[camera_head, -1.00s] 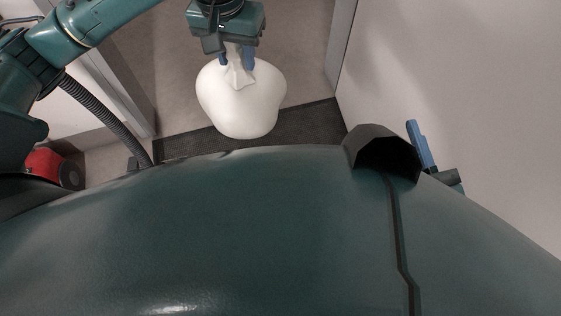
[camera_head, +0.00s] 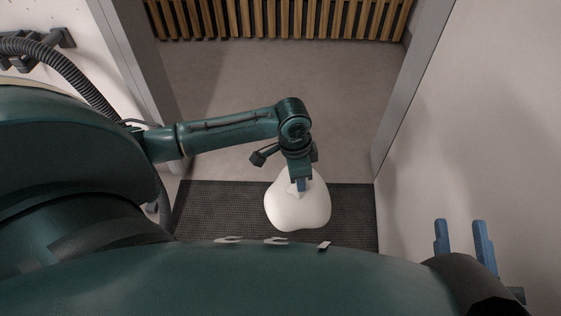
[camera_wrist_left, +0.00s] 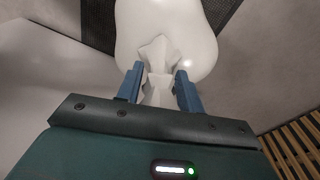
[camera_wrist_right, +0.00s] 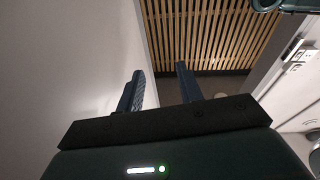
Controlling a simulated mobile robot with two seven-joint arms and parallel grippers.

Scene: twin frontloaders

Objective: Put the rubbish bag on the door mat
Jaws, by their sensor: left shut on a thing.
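The white rubbish bag (camera_head: 297,208) shows over the dark door mat (camera_head: 230,212) in the head view. My left gripper (camera_head: 302,184) is shut on the bag's gathered neck. The left wrist view shows the neck of the bag (camera_wrist_left: 165,38) between the two blue fingers (camera_wrist_left: 160,88). I cannot tell whether the bag touches the mat or hangs just above it. My right gripper (camera_head: 465,240) is open and empty by the right wall. In the right wrist view its fingers (camera_wrist_right: 162,88) stand apart with nothing between them. My own body hides the mat's near edge.
The mat lies in a doorway between a left door frame (camera_head: 140,75) and a right one (camera_head: 412,85). Beyond it is bare grey floor (camera_head: 210,85) and a wooden slatted panel (camera_head: 280,18). A white wall (camera_head: 480,130) stands close on the right.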

